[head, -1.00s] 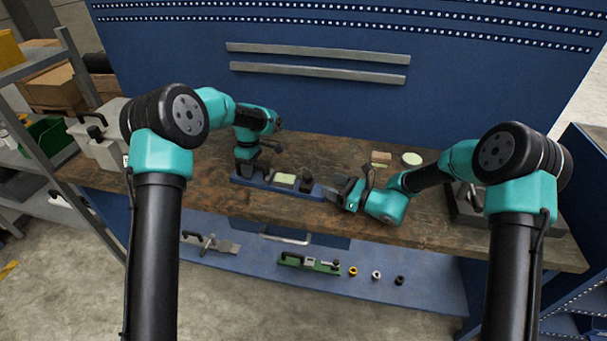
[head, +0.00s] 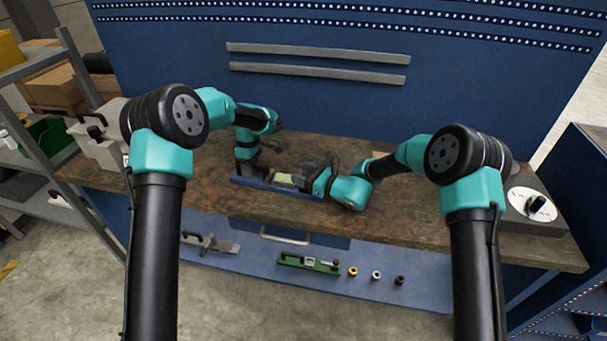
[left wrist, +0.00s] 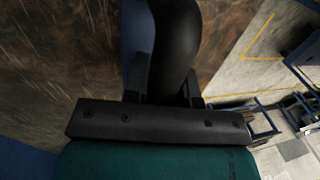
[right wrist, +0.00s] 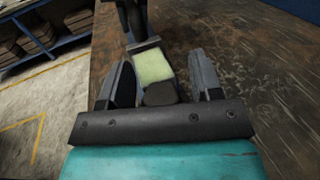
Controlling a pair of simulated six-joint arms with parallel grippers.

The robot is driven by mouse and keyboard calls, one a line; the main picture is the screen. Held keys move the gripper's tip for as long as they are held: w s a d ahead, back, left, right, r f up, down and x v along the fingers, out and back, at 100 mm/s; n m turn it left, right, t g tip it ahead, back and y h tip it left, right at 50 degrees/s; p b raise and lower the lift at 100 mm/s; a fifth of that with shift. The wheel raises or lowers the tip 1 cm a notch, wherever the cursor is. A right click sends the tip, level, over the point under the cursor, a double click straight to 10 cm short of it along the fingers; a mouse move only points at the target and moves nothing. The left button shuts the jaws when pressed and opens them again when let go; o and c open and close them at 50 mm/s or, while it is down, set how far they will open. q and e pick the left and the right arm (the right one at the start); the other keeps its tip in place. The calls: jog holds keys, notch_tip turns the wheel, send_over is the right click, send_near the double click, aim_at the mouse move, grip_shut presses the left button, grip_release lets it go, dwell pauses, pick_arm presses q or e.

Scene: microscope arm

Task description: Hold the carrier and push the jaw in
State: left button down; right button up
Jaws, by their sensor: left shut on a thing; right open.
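The carrier (head: 240,181) is a long blue base lying on the wooden bench in the head view; its blue edge also shows in the left wrist view (left wrist: 136,40). A pale green block (head: 283,179) sits on it, and shows in the right wrist view (right wrist: 152,67). My left gripper (head: 247,168) is shut on a black rounded post (left wrist: 174,45) at the carrier's left end. My right gripper (right wrist: 160,80) is open, its fingers on either side of a dark block (right wrist: 160,94), apparently the jaw, beside the green block. In the head view this gripper covers the carrier's right end.
A grey box with a dial (head: 535,205) stands at the bench's right end, and a grey machine (head: 105,145) at the left. A lower shelf holds a green fixture (head: 308,263) and small rings. The bench (head: 400,225) is clear at front right.

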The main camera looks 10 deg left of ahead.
grip_shut()
jog(key=shift+w+a, duration=0.2)
jog(key=shift+a, duration=1.3)
grip_release()
jog(key=shift+d, duration=0.1)
jog(key=v, duration=1.2)
